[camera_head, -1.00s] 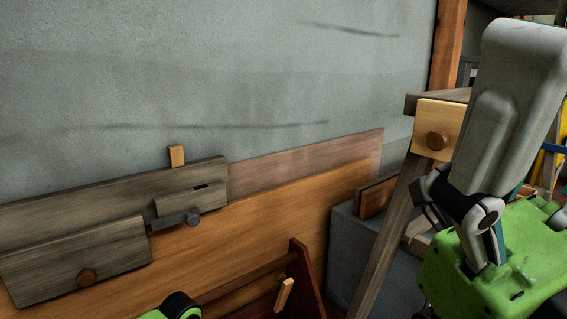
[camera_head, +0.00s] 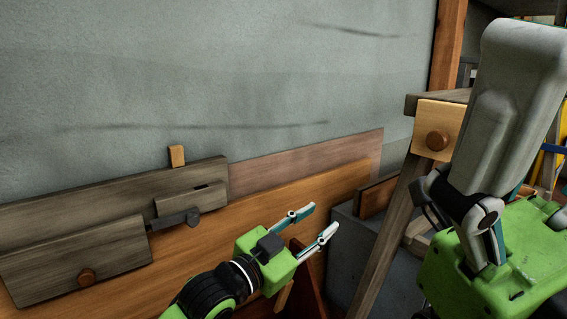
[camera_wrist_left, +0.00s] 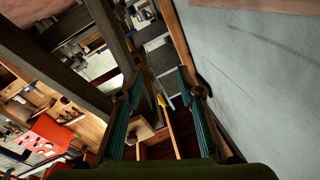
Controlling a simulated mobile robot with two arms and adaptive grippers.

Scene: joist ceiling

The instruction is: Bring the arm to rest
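My left gripper (camera_head: 322,218) comes in from the lower left in the head view. Its two fingers are spread apart with nothing between them, in front of the orange wooden board. The left wrist view shows the same fingers (camera_wrist_left: 160,84) apart and empty. At the right of the head view, a large grey finger-like part and a green housing of my right gripper (camera_head: 490,210) show close to the camera. Its fingertips cannot be made out clearly.
A grey wall (camera_head: 220,70) stands behind. A wooden stand with a knobbed drawer (camera_head: 440,128) is at the right, beside a grey box (camera_head: 350,250).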

